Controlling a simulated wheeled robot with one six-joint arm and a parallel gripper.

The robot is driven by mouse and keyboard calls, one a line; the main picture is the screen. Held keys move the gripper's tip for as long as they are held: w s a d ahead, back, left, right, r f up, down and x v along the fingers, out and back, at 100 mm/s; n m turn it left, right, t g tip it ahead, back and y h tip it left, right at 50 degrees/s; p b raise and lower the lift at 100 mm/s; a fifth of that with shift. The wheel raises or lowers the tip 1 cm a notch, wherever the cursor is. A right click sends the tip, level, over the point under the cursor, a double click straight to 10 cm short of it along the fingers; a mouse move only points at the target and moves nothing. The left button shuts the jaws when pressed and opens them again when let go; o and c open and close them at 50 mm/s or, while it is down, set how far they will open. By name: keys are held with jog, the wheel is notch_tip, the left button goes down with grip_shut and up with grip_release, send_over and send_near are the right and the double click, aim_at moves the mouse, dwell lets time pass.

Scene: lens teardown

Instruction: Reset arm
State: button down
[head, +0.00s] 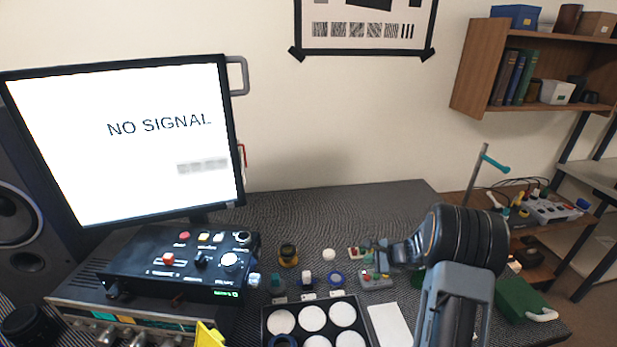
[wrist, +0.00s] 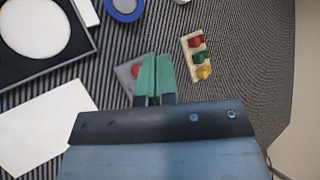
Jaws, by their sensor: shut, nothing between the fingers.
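My gripper (wrist: 153,78) is shut and empty in the wrist view, its green fingertips close together above the striped table mat. Behind the fingertips is a small grey block with a red button (wrist: 127,72), partly hidden by them; I cannot tell the gap between them. To the right lies a pale block with red and yellow knobs (wrist: 197,57). In the head view my arm reaches in from the lower right, and my gripper (head: 381,252) hangs over the small blocks near the middle of the table.
A black tray with white discs (head: 354,305) lies at the front, with a white card (head: 390,324) to its right. A black control box (head: 185,262) and a monitor (head: 130,140) stand at left. Bare mat (head: 340,205) lies at the back. A shelf (head: 478,65) hangs at upper right.

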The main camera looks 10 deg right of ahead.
jog(key=s+a+r+n+g, duration=0.3)
jog(key=s+a+n+g, duration=0.2)
jog(key=s+n, duration=0.45)
jog(key=s+a+r+n+t+h, duration=0.1)
jog(key=s+a+r+n+h, duration=0.2)
jog(key=s+r, duration=0.4)
jog(key=s+a+r+n+t+h, duration=0.1)
jog(key=s+a+r+n+h, duration=0.2)
jog(key=s+r+n, duration=0.3)
jog(key=shift+s+a+r, duration=0.7)
jog(key=shift+s+r, duration=0.05)
jog(key=shift+r, duration=0.2)
